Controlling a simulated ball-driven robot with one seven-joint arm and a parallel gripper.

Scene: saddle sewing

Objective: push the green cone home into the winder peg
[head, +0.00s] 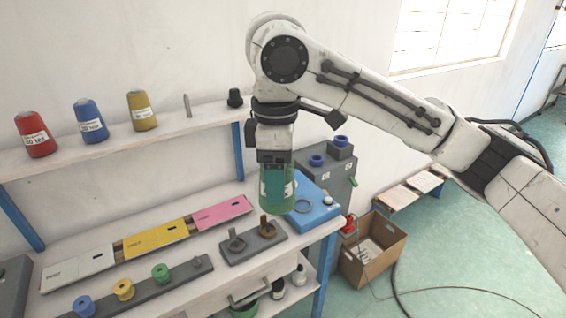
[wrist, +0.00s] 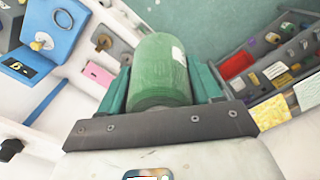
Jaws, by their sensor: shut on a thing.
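The green cone (head: 278,190) is held below my gripper (head: 276,172), with a pale label on its side. In the wrist view the green cone (wrist: 160,68) sits between my two teal fingers, which are shut on it. In the head view its lower end is over the bench's right part, near a grey block (head: 246,253) with a grey peg (head: 237,241) and a brown peg (head: 267,228). No peg is visibly inside the cone, and its underside is hidden. I cannot tell for sure which peg is the winder peg.
A blue unit (head: 319,214) with a ring and white knob stands close on the right. Red (head: 35,134), blue (head: 90,121) and yellow (head: 142,111) cones stand on the shelf. A spool rack (head: 140,292) lies at the front. A cardboard box (head: 368,254) is on the floor.

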